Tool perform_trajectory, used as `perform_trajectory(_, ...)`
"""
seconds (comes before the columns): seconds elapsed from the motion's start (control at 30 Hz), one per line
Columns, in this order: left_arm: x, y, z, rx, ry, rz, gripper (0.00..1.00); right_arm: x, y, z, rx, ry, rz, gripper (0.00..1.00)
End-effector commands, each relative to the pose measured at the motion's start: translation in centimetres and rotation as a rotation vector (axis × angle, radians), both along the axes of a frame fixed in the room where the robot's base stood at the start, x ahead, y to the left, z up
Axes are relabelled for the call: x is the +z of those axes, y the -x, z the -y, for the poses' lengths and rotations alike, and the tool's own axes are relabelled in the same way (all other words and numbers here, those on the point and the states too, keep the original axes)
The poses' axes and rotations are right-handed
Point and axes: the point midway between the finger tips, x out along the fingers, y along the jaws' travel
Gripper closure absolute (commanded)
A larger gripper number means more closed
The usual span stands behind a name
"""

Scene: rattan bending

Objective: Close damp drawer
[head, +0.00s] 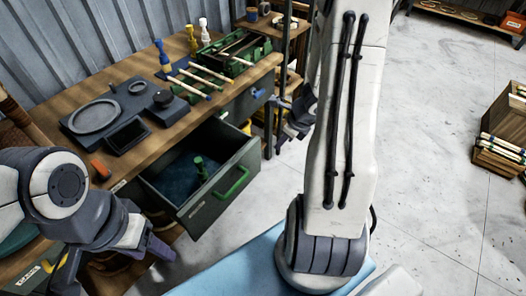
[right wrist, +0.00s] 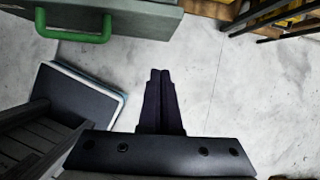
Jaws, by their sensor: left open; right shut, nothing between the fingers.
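The drawer with the green handle (head: 232,182) is pulled open from under the workbench. A dark blue cloth-like lining (head: 181,177) and a green upright piece (head: 200,166) are inside. Its grey-green front (right wrist: 140,14) and green handle (right wrist: 73,36) also show at the upper left of the right wrist view. My right gripper (right wrist: 160,74) is shut and empty, to the right of the handle and apart from it. In the head view it (head: 291,118) is partly hidden by my right arm. My left gripper (head: 140,255) is open, in front of the drawer's left side.
A second drawer with a blue handle (head: 258,93) sits further right in the workbench (head: 150,148) and looks shut. A tray, bottles and a green crate (head: 236,50) are on top. A wooden crate (head: 502,140) stands at right. The concrete floor between is clear.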

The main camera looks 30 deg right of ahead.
Motion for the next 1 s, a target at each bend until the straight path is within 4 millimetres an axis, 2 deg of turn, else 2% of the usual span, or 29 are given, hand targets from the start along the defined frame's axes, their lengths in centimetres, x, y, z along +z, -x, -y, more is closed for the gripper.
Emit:
perform_trajectory(0.13,-0.7,0.0,0.0,0.000,0.000,0.000,0.43,-1.5,0.2,0.8,-0.063,-0.009,-0.010,1.00)
perform_trajectory(0.27,-2.0,0.0,0.0,0.000,0.000,0.000,0.43,-3.6,-0.6,0.5,-0.057,-0.010,-0.010,1.00)
perform_trajectory(0.6,-5.5,0.0,0.0,0.000,0.000,0.000,0.43,-10.3,-3.1,-0.5,-0.053,-0.009,-0.010,1.00)
perform_trajectory(0.7,-4.0,0.0,0.0,0.000,0.000,0.000,0.43,-9.4,-4.7,-1.1,-0.048,-0.006,-0.008,1.00)
perform_trajectory(0.9,-3.2,0.0,0.0,0.000,0.001,0.001,0.43,-9.5,-6.6,-1.7,-0.052,-0.008,-0.007,1.00)
perform_trajectory(1.0,-3.2,0.0,0.0,0.000,0.000,0.000,0.43,-9.7,-6.9,-1.8,-0.053,-0.008,-0.008,1.00)
